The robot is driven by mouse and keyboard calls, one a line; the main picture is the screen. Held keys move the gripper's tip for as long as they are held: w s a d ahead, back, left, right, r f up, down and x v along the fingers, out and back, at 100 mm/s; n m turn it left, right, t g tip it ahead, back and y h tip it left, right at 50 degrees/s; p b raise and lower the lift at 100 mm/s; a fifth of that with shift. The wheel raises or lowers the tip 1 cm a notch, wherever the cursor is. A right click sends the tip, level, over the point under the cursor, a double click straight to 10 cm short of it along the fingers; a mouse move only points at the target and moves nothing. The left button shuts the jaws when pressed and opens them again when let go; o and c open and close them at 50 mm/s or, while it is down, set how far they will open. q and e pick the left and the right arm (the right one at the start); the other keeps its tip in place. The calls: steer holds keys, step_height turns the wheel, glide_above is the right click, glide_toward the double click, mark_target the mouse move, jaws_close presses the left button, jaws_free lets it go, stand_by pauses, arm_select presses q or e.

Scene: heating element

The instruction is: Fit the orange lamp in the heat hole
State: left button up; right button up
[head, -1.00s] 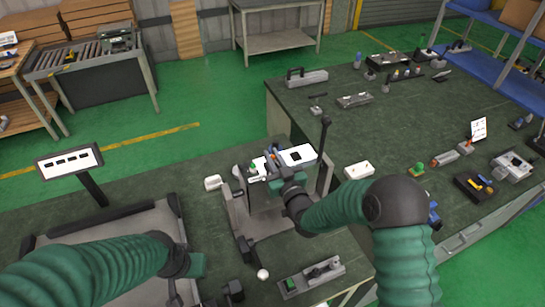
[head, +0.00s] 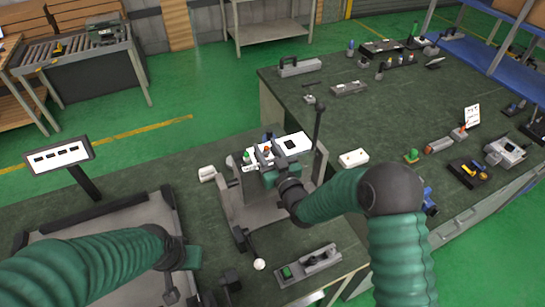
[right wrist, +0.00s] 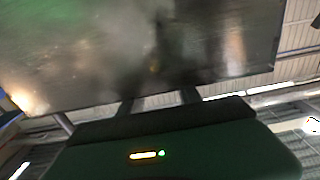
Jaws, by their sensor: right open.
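A small orange piece (head: 267,151), which looks like the orange lamp, shows at the white panel (head: 293,144) of the grey stand, beside a green piece (head: 246,157). I cannot tell whether it sits in a hole; the heat hole is not distinguishable. My right gripper (head: 269,160) is just in front of the panel, close to the orange piece, partly covering the panel's lower part. In the right wrist view its two dark fingers (right wrist: 158,97) are apart with nothing visible between them, facing a blurred grey surface (right wrist: 150,50). My left gripper (head: 182,275) is low at the left, its jaws unclear.
The grey stand (head: 240,205) has a dark upright lever (head: 318,122) at its right. A white box (head: 353,158) and a grey switch block (head: 310,264) lie nearby. A sign on a post (head: 58,156) stands left. The right-hand table (head: 400,110) holds several parts.

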steer(key=b+v, duration=0.4)
steer(key=v, duration=1.2)
steer(key=shift+s+f, duration=0.15)
steer(key=shift+s, duration=0.05)
steer(key=shift+d, duration=0.1)
